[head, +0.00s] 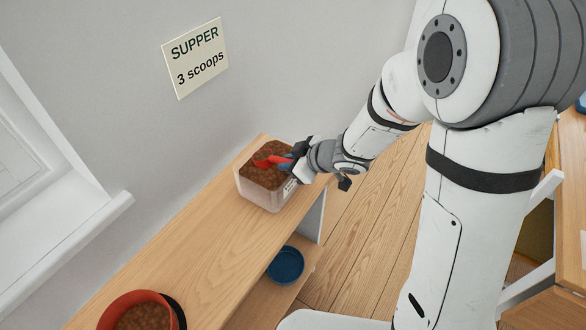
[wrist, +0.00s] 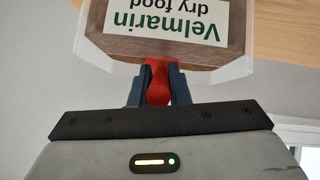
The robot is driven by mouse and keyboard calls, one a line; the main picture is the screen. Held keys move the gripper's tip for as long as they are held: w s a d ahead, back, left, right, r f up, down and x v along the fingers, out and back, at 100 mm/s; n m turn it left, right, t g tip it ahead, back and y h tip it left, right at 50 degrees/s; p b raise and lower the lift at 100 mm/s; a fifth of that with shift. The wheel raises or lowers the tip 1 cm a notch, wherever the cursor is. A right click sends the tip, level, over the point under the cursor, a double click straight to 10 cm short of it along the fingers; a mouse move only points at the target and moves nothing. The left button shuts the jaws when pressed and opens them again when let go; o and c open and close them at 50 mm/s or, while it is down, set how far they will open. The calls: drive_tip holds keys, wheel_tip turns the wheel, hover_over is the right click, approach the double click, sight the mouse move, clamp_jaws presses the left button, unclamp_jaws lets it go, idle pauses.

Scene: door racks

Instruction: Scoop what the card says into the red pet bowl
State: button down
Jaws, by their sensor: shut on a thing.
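The card (head: 195,58) on the wall reads "SUPPER 3 scoops". A clear tub (head: 262,194) full of brown dry food stands on the wooden shelf top. Its label in the wrist view (wrist: 165,18) reads "Velmarin dry food". My gripper (head: 288,162) is at the tub's right rim, shut on the handle of a red scoop (head: 265,161). The scoop's head is at the food's surface; how deep it sits I cannot tell. The red handle also shows between the fingers in the wrist view (wrist: 158,84). The red pet bowl (head: 118,306) stands at the near end of the shelf top, with brown food in it.
A blue bowl (head: 286,264) sits on the lower shelf. A dark round thing shows partly behind the red bowl. The shelf top (head: 190,250) between tub and red bowl is clear. A white window ledge (head: 75,245) juts out at left.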

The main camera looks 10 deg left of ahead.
drive_tip(key=shift+d+f+y+b, duration=0.2)
drive_tip(key=shift+y+b, duration=0.4)
drive_tip(key=shift+b, duration=0.65)
drive_tip(key=d+r+p, duration=0.1)
drive_tip(key=s+d+r+p, duration=0.1)
drive_tip(key=r, duration=0.1)
drive_tip(key=shift+t+y, duration=0.4)
drive_tip(key=d+r+p, duration=0.1)
drive_tip(key=r+p, duration=0.1)
drive_tip(key=shift+s+d+r+p, duration=0.3)
drive_tip(key=shift+d+r+p, duration=0.05)
drive_tip(key=shift+f+b, duration=0.3)
drive_tip(key=shift+b, duration=0.4)
drive_tip(key=shift+s+d+r+y+b, duration=0.1)
drive_tip(key=shift+d+r+y+b, duration=0.05)
drive_tip(key=shift+r+y+b, duration=0.3)
drive_tip(key=shift+t, duration=0.3)
drive_tip(key=s, duration=0.1)
drive_tip(key=s+a, duration=0.1)
drive_tip(key=shift+s, duration=0.3)
